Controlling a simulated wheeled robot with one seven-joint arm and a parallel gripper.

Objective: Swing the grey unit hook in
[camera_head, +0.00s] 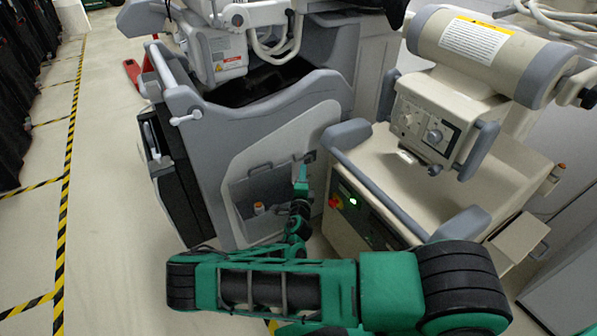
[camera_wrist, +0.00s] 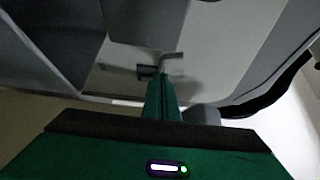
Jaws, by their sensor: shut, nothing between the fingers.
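The grey unit (camera_head: 289,130) stands left of the beige cart, with a pale side panel and a recess in it. A small grey hook (camera_head: 309,157) shows at the recess's upper right edge. In the wrist view the hook (camera_wrist: 172,56) sticks out from the panel just beyond my fingertips. My gripper (camera_head: 302,170) is shut and empty, its green fingers pointing at the panel close to the hook. In the wrist view the gripper (camera_wrist: 162,82) reaches up to the hook's base. I cannot tell whether it touches the hook.
The beige cart (camera_head: 440,185) with grey handles stands close on the right of my gripper. An orange-topped knob (camera_head: 259,208) sits low in the recess. Open floor (camera_head: 110,150) with yellow-black tape lies to the left.

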